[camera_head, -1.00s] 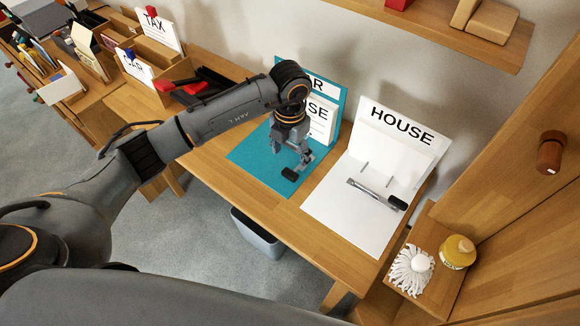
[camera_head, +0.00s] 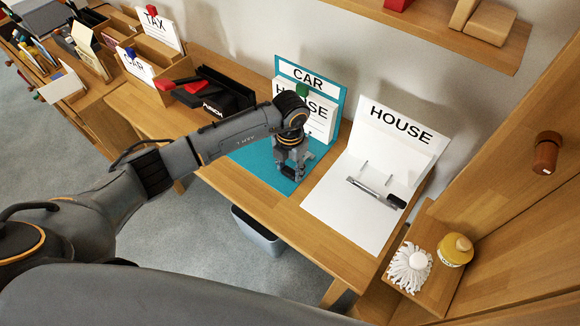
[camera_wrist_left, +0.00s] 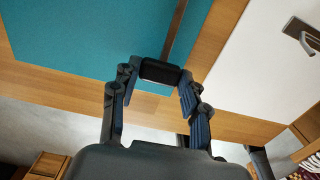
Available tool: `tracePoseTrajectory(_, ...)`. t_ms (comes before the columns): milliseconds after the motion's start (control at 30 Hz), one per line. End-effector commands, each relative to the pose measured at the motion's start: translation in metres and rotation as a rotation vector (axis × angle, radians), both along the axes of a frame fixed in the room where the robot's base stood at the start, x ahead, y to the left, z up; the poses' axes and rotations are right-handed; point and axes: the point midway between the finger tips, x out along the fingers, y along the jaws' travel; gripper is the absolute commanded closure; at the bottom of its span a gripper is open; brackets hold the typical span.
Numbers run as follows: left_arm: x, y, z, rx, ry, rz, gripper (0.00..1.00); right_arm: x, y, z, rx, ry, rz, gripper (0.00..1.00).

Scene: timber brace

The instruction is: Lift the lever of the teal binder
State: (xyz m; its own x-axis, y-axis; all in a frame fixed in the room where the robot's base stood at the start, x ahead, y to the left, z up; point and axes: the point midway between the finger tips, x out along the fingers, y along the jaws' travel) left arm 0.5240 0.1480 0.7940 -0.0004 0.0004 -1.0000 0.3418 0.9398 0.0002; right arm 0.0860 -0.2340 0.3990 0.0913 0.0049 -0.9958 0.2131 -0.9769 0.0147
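The teal binder (camera_head: 256,160) lies open on the desk, its upright cover labelled CAR. Papers marked HOUSE (camera_head: 320,122) stand against that cover. My left gripper (camera_head: 292,172) points down over the binder's front right part and hides most of the lever in the head view. In the left wrist view, the lever's black end (camera_wrist_left: 160,71) sits between the two fingertips of my left gripper (camera_wrist_left: 159,80). It nearly fills the gap; I cannot tell whether the fingers press on it. My right gripper is not in view.
A white binder (camera_head: 345,205) labelled HOUSE lies open to the right, its lever (camera_head: 372,191) down. A mop head (camera_head: 410,267) and yellow jar (camera_head: 456,250) sit at lower right. A bin (camera_head: 257,232) stands below.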

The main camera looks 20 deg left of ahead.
Motion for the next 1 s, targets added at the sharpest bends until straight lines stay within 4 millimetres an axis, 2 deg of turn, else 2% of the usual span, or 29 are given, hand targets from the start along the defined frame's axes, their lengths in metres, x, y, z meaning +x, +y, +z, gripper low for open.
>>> tracePoseTrajectory(33,0.0,0.0,0.0,0.0,0.0,0.0,0.83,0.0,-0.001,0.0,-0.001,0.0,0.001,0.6)
tracePoseTrajectory(100,0.0,0.0,0.0,0.0,0.0,0.0,0.97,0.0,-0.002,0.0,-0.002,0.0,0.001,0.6)
tracePoseTrajectory(133,0.0,0.0,0.0,0.0,0.0,0.0,1.0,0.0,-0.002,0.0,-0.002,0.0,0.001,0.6)
tracePoseTrajectory(1000,0.01,-0.002,0.017,-0.004,-0.014,0.001,1.0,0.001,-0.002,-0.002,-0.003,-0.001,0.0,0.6)
